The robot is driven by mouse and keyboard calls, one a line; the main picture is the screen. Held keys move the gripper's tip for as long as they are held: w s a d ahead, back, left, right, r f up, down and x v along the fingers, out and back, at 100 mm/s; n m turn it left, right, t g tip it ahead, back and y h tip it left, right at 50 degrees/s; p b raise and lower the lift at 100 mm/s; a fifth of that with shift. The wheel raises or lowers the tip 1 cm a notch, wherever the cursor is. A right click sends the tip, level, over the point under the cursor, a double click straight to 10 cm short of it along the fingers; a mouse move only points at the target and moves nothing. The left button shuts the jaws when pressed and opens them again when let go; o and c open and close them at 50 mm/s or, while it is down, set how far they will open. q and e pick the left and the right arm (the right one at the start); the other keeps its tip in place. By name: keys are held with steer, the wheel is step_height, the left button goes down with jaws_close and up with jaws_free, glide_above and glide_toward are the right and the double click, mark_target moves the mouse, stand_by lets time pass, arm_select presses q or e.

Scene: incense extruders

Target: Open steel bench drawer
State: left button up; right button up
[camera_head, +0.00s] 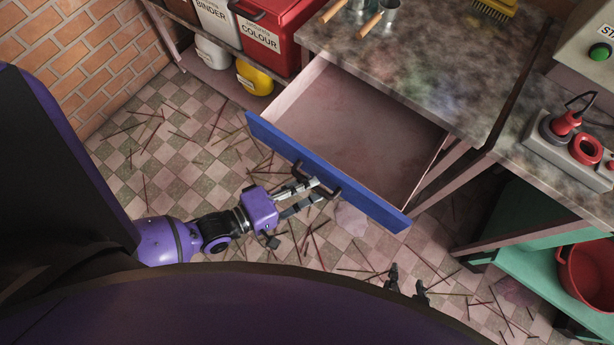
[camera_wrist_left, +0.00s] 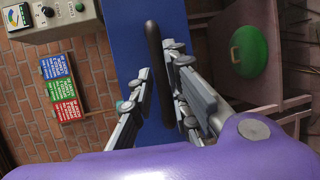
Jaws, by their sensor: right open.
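The steel bench drawer (camera_head: 345,125) stands pulled well out from under the bench in the head view, pale and empty inside. Its blue front (camera_head: 375,195) carries a black handle (camera_head: 334,193). My left gripper (camera_head: 318,190) is at this handle, one finger on each side, and appears shut on it. In the left wrist view the black handle (camera_wrist_left: 153,50) runs between the finger pads of my left gripper (camera_wrist_left: 158,85), against the blue front (camera_wrist_left: 125,40). Only the dark fingertips of my right gripper (camera_head: 408,283) show, apart and empty over the floor.
The grey benchtop (camera_head: 430,60) holds a yellow brush (camera_head: 495,8) and wooden-handled tools. A red bin (camera_head: 275,35) and a yellow pot (camera_head: 253,78) stand left of the drawer. A red bucket (camera_head: 590,270) sits on a green shelf (camera_head: 520,260) at right. Sticks litter the tiled floor.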

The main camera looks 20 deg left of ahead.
arm_select(q)
steer(key=shift+o, duration=1.3)
steer(key=v, duration=1.2)
steer(key=shift+f, duration=0.1)
